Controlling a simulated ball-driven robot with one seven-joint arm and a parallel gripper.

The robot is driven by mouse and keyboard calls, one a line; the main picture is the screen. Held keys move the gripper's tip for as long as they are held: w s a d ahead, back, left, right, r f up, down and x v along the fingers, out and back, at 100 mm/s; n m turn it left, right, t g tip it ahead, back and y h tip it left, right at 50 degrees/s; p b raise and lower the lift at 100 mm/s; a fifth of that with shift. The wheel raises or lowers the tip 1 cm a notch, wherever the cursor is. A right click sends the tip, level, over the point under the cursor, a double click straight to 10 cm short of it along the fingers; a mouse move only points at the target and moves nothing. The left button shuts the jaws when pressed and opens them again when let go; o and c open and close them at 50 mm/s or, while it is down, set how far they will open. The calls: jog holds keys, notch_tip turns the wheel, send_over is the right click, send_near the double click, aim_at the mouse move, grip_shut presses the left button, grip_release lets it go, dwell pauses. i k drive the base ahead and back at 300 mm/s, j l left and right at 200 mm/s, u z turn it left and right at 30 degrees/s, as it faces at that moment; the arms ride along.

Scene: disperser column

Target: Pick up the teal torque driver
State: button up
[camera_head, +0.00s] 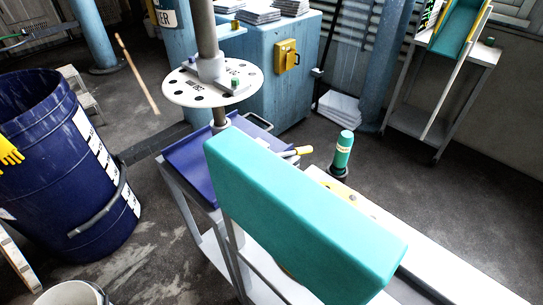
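An upright teal-green cylinder (343,151) with a pale band stands right of the middle, its lower end in a dark round base. It is the thing that looks most like the teal torque driver, but I cannot tell for sure. A large teal slab (300,210) fills the front middle and hides part of what lies behind it. I cannot make out my gripper in this view.
A blue tray-topped cart (185,160) stands behind the slab, with a yellow-handled tool (300,150) at its right. A white holed disc (190,90) on a column rises above it. A large blue drum (60,180) stands left. Open floor lies at right.

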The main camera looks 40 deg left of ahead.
aim_at(344, 145)
jog(key=k+u, duration=0.1)
jog(key=u, duration=0.65)
jog(key=i, duration=0.3)
